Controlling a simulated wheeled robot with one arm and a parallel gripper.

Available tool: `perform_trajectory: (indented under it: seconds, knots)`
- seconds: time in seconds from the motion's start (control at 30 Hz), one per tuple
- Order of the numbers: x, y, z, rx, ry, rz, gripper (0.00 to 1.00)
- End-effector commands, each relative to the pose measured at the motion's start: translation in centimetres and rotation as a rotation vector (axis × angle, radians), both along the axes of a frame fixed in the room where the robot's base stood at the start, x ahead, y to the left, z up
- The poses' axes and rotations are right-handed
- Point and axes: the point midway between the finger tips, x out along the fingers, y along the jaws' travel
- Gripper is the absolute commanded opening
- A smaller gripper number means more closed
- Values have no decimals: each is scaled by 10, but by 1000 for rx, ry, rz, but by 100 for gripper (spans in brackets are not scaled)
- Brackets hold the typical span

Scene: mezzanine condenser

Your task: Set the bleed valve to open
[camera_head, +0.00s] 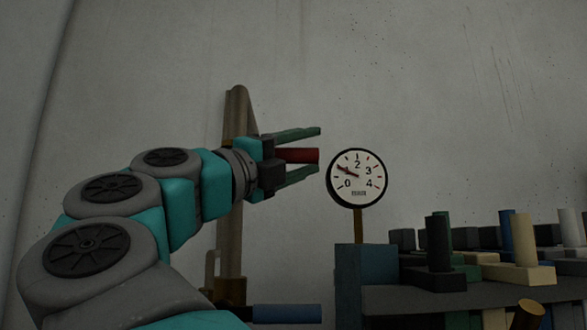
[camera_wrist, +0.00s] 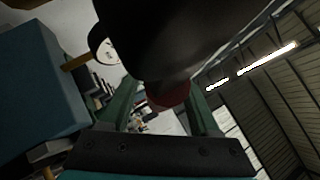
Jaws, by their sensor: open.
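My gripper (camera_head: 319,150) is open, its two green fingers pointing right in the head view. A red handle (camera_head: 302,156) lies between the fingers, roughly along them. I cannot tell whether either finger touches it. In the wrist view the red handle (camera_wrist: 168,97) shows between the fingers, partly hidden by a large dark shape above it. A blue handle (camera_head: 287,314) sticks out at the foot of the upright brown pipe (camera_head: 236,106). No label shows which handle is the bleed valve, and the red handle's mount is hidden behind my gripper.
A round gauge (camera_head: 357,178) stands just right of my fingertips, its needle near 1. Below it is a blue-grey block (camera_head: 362,285). A dark bench (camera_head: 437,298) with several coloured blocks and pegs is at right. The grey wall above is bare.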

Motion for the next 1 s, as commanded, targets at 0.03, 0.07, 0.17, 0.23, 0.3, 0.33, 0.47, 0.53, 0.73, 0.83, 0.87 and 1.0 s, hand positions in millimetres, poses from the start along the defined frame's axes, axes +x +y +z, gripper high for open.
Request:
perform_trajectory:
  seconds: [0.03, 0.07, 0.17, 0.23, 0.3, 0.33, 0.47, 0.53, 0.73, 0.83, 0.87, 1.0]
  knots:
    - [1, -2, 1, 1, 0, -1, 62]
    - [2, -3, 1, 1, 0, -1, 62]
    - [2, -3, 2, -1, -1, 0, 62]
    - [2, -3, 2, -1, -1, 0, 62]
    - [2, -3, 2, -1, -1, 0, 59]
    - [2, -3, 2, -1, -1, 0, 55]
    - [2, -3, 2, 0, -1, 0, 41]
    - [2, -3, 2, 0, -1, 0, 33]
    - [2, -3, 2, 0, 0, 0, 10]
    - [2, -3, 1, 1, -1, 0, 0]
    - [2, -3, 1, 1, -1, 0, 0]
    - [2, -3, 1, 1, -1, 0, 0]
